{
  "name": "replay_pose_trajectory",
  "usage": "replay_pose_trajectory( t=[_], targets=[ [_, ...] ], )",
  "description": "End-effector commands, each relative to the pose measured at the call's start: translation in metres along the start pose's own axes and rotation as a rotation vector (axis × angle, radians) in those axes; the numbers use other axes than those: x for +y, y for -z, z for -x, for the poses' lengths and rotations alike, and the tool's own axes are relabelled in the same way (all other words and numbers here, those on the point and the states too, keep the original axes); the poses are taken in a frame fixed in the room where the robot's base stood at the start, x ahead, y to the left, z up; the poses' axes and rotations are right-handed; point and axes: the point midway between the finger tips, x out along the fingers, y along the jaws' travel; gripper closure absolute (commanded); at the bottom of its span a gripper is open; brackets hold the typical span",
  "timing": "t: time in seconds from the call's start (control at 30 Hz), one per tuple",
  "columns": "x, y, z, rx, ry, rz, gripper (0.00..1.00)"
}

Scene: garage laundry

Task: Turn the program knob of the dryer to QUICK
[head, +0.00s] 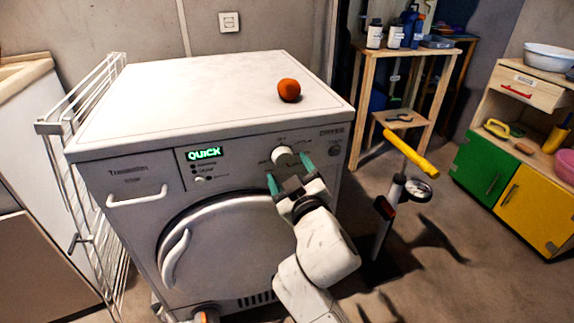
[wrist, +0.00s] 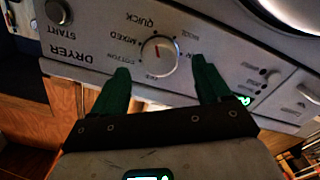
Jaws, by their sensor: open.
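The white dryer (head: 222,225) stands in front of me, and its lit green display (head: 205,153) reads QUICK. The round program knob (head: 283,156) is on the right of its panel. In the wrist view the panel is upside down, and the knob (wrist: 158,54) has a red mark pointing up, toward the side where QUICK is printed. My gripper (head: 289,173) is open just in front of the knob. In the wrist view my gripper (wrist: 160,66) has its green fingers spread either side of the knob, apart from it, holding nothing.
An orange fruit (head: 289,90) lies on the dryer top. A START button (wrist: 58,12) is beside the knob. A drying rack (head: 85,150) is at left. A stand with a yellow handle (head: 411,153) and gauge is at right, near a wooden shelf (head: 402,55).

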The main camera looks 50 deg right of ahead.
Motion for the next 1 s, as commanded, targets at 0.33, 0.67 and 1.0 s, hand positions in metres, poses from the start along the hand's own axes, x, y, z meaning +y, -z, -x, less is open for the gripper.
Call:
replay_pose_trajectory(
  t=[0.33, 0.67, 1.0],
  targets=[
    [0.0, -0.002, 0.061, -0.003, 0.001, 0.001, 0.24],
    [0.0, -0.001, 0.078, -0.002, 0.0, -0.001, 0.24],
    [0.0, -0.001, 0.077, -0.002, 0.0, 0.0, 0.24]
  ],
)
